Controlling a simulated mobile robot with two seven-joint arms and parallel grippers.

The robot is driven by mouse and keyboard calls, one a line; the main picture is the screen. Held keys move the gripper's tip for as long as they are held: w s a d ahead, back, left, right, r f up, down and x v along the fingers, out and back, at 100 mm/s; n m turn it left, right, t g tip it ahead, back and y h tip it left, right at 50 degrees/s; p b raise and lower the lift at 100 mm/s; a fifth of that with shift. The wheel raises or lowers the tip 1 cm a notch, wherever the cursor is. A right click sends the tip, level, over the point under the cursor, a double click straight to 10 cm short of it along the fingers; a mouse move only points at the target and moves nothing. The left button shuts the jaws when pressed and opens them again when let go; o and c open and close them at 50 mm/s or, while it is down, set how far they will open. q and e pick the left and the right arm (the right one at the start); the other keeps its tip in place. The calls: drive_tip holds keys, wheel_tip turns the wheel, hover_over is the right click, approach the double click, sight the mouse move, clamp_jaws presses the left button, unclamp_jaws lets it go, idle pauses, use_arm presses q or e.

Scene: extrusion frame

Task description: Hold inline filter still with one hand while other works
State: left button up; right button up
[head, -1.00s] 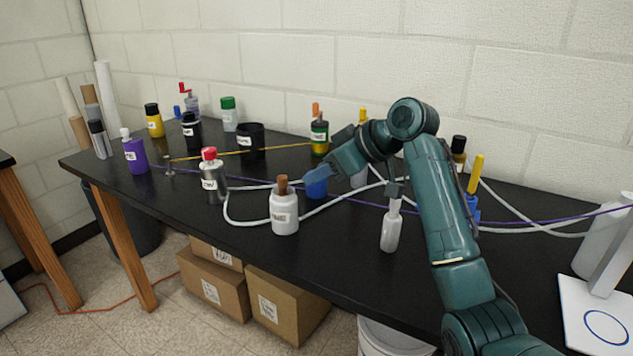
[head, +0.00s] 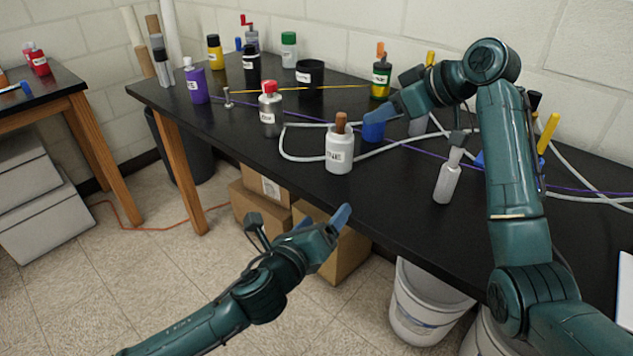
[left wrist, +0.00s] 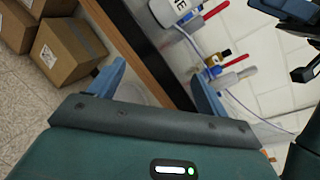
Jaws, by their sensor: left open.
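I cannot pick out the inline filter for certain. A white tube (head: 291,155) loops over the black bench and runs to a blue cylindrical piece (head: 373,132). My right gripper (head: 372,112) is at the top of this blue piece. Its fingers are partly hidden, so I cannot tell whether they grip it. My left gripper (head: 322,221) is open and empty in front of the bench edge, below the white bottle with a brown top (head: 339,152). The left wrist view also shows the open left gripper (left wrist: 158,92), with nothing between its fingers.
A red-capped bottle (head: 269,112) and a purple bottle (head: 196,84) stand further left. Cardboard boxes (head: 345,245) and a white bucket (head: 420,305) are under the bench (head: 300,180).

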sight(336, 155)
use_arm(q)
drive_tip(key=w+a+r+m+t, duration=0.1)
drive_tip(key=w+r+m+t, duration=0.1)
drive_tip(key=w+r+m, duration=0.4)
drive_tip(key=shift+m+y, duration=0.3)
drive_tip(key=shift+m, duration=0.2)
drive_tip(key=x, duration=0.8)
drive_tip(key=f+x, duration=0.1)
drive_tip(key=x, duration=0.3)
drive_tip(key=shift+c, duration=0.6)
drive_tip(key=c, duration=1)
